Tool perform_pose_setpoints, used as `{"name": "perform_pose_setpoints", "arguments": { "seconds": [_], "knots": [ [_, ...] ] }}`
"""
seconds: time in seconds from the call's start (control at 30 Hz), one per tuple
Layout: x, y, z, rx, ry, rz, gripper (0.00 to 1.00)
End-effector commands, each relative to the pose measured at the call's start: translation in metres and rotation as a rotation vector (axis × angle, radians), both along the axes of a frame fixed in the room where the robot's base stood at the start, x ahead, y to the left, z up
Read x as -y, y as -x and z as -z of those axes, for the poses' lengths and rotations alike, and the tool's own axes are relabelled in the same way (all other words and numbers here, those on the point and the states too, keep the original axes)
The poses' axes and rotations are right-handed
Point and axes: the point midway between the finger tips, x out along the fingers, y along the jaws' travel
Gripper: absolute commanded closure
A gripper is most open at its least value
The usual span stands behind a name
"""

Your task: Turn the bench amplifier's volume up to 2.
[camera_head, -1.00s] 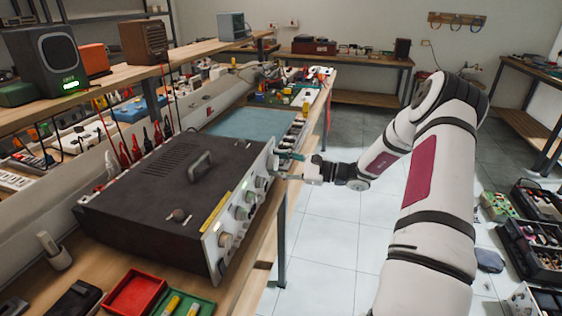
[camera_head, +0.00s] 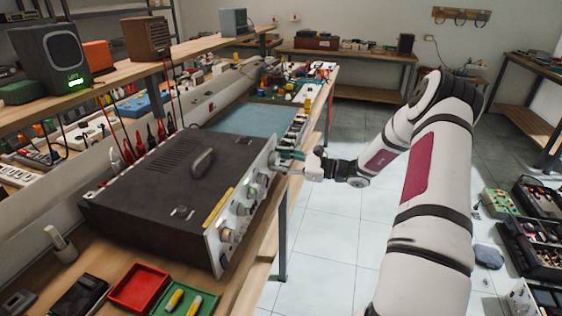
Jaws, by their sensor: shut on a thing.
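The bench amplifier (camera_head: 165,185) is a wide black box with a top handle, standing on the wooden bench. Its silver front panel (camera_head: 222,246) faces right and carries several round knobs, such as one low on the panel (camera_head: 228,235). My gripper (camera_head: 281,159) is at the far end of that panel, shut on a knob (camera_head: 274,158) there. The fingers largely hide this knob. Its scale and pointer are too small to read.
A red tray (camera_head: 139,288) and a green tray (camera_head: 205,302) with yellow items lie at the near bench edge. Tiled floor (camera_head: 325,235) is open right of the bench.

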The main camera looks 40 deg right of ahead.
Motion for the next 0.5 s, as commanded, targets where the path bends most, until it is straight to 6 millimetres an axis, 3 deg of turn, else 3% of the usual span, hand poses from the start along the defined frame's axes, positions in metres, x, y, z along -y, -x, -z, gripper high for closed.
{"name": "perform_pose_setpoints", "arguments": {
  "seconds": [0.07,0.1,0.17,0.5],
  "knots": [
    [0.0004,0.0007,0.0024,-0.005,0.001,0.001,0.84],
    [0.0004,0.0007,0.0023,-0.004,0.001,0.001,0.47],
    [0.0002,0.0007,0.0020,-0.004,0.001,0.001,0.36],
    [0.0013,0.0015,0.0007,-0.002,0.001,0.001,0.36]
  ]
}}
